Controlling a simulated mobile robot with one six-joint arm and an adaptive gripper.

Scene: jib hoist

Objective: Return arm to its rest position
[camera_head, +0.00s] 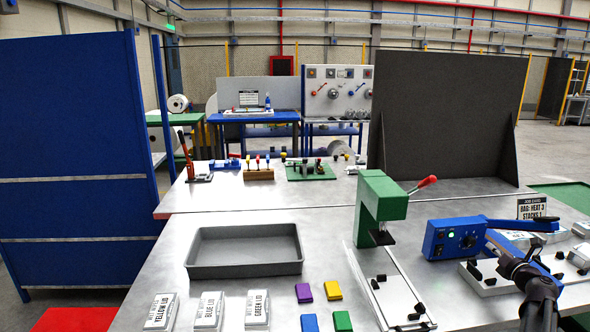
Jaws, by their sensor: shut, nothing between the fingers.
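My black arm (541,292) rises from the bottom edge at the lower right. Its end, my gripper (511,264), is shut and holds nothing. It is seen over the metal table (330,215), in front of the blue heat sealer (452,238) and its blue lever arm. From this view I cannot tell how high it is above the table or whether it touches anything. The arm's lower part is cut off by the frame.
A grey tray (245,268) and a green press (380,204) with a red-knobbed lever stand left of my arm. Lid boxes (208,309) and coloured blocks (303,292) lie at the front. A job card (531,208) stands behind the sealer. A dark panel (447,115) stands at the back.

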